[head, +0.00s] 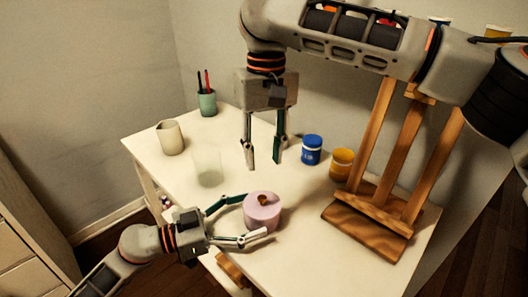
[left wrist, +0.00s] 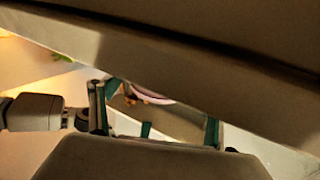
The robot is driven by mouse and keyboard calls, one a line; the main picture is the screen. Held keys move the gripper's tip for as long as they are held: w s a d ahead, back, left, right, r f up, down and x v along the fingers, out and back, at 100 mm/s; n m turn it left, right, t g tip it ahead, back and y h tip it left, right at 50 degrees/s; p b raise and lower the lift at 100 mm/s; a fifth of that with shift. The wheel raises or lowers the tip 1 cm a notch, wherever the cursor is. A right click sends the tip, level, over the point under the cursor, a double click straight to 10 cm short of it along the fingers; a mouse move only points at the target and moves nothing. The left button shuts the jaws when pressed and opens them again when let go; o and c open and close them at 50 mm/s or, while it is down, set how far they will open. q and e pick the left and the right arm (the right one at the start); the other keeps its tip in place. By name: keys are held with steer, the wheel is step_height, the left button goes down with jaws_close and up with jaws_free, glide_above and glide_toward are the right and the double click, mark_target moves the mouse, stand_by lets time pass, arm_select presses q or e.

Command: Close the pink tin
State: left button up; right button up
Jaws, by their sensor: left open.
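The pink tin (head: 263,216) stands upright on the white table. A small brown patch shows at its top, with pink around it; I cannot tell how its lid sits. A pink rim (left wrist: 158,97), probably the tin's, shows partly in the left wrist view, mostly hidden. My left gripper (head: 257,214) is open, low over the table, with one finger on the far side of the tin and one on the near side. I cannot tell whether the fingers touch it. My right gripper (head: 264,165) points down, open and empty, above the table behind the tin.
A clear glass (head: 208,166), a cream jug (head: 170,138) and a green cup with pens (head: 207,103) stand on the left of the table (head: 300,268). Blue (head: 312,151) and yellow (head: 342,163) paint jars and a wooden easel (head: 368,228) stand on the right.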

arm_select(q)
steer(key=v, duration=0.8)
steer(key=shift+s+a, duration=0.1)
steer(key=shift+a, duration=0.05)
